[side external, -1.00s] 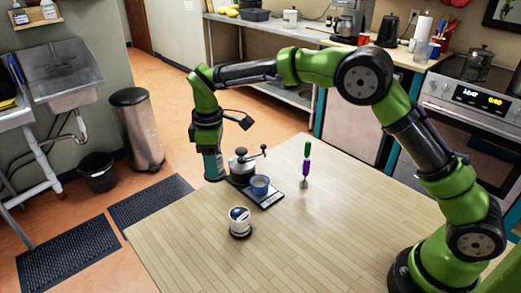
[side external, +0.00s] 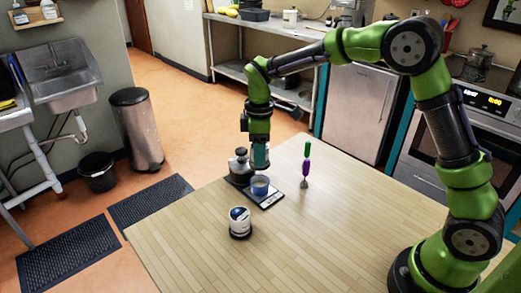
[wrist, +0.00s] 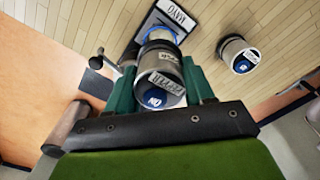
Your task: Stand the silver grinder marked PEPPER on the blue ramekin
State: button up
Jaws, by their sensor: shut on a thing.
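My gripper (side external: 260,156) is shut on a silver grinder (wrist: 160,70) whose label appears to read PEPPER, with a blue-marked end towards the wrist camera. In the side view the fingers mostly hide it. The blue ramekin (side external: 260,186) sits on a dark flat scale or tray and lies below my gripper. In the wrist view the ramekin (wrist: 163,33) shows past the grinder's far end, partly covered by it. I cannot tell whether grinder and ramekin touch.
The dark tray (side external: 273,200) carries a paper label. A crank mill (side external: 240,167) stands close to the left of the ramekin. A second silver grinder (side external: 240,221) stands nearer the front, also in the wrist view (wrist: 238,55). A green and purple tool (side external: 306,165) stands at right. The front table is clear.

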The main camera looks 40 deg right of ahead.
jog(key=shift+f, duration=2.35)
jog(key=shift+f, duration=0.55)
jog(key=o, duration=1)
jog(key=shift+r, duration=5.45)
